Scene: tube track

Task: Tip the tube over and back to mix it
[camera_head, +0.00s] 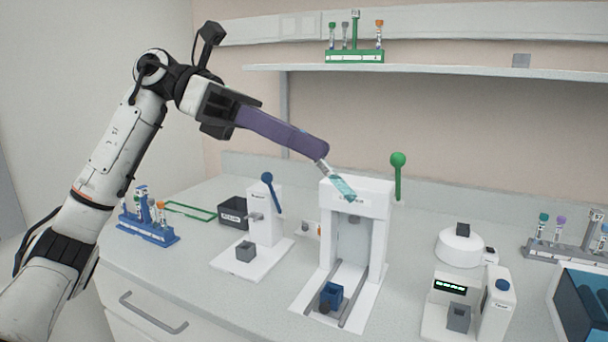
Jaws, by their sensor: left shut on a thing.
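My left gripper (319,153) reaches in from the left with long purple fingers. It is shut on a tube (338,182), a clear piece with a teal part at its far end. The tube is held tilted, with the teal end pointing down and to the right. It shows in front of the top of the white press-like stand (357,200); I cannot tell the gap between them. The tube's near end is hidden between the fingers. My right gripper is out of view.
A blue rack (148,238) of tubes stands at the left, near a black bin (233,212). A white device with a blue lever (268,180) and a green lever (398,175) stick up. A grey rack (565,252) is at the right. A green rack (354,57) sits on the shelf.

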